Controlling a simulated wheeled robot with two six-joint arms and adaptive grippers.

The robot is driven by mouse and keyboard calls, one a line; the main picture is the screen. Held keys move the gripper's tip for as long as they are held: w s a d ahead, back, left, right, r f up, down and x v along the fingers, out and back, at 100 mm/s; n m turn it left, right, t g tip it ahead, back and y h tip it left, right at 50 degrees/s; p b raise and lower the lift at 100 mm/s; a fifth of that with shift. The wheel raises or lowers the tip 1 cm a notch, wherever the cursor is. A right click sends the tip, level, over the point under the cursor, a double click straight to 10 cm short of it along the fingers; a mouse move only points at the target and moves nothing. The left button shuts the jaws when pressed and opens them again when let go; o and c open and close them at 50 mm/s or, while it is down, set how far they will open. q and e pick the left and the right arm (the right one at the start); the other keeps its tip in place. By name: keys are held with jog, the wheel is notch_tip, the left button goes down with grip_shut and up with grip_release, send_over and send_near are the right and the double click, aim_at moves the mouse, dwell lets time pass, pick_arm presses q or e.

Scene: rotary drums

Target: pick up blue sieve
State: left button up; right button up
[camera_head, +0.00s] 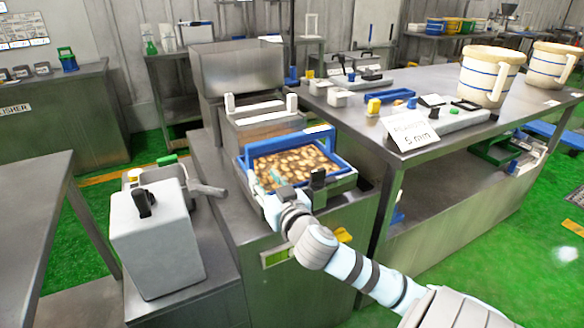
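The blue sieve (268,146) sits in the middle of the view, in the top of a grey steel machine (306,238). It has a raised blue frame and holds many small brown-and-cream pieces. My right arm reaches in from the lower right, and my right gripper (277,181) is over the near left part of the sieve. The gripper is small and partly hidden by its own wrist, so I cannot tell its opening or whether it touches the sieve. The near edge of the sieve is partly hidden by my wrist. My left gripper is not in view.
A steel hopper (236,70) stands behind the sieve. A grey box machine (157,240) stands at the left front. A steel table (440,122) on the right bears white buckets (489,76), a paper sign (410,130) and small tools.

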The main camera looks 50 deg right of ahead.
aim_at(251, 164)
jog(key=shift+x, duration=1.1)
jog(key=x, duration=0.2)
jog(key=b+x, duration=0.1)
jog(key=x, duration=0.1)
jog(key=shift+w+a, duration=0.2)
jog(key=shift+w, duration=0.3)
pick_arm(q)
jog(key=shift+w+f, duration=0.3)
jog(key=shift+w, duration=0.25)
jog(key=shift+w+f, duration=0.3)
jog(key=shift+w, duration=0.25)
pick_arm(e)
jog(key=shift+s+r, duration=0.1)
jog(key=shift+c, duration=0.4)
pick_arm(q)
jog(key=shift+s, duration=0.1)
pick_arm(e)
grip_shut()
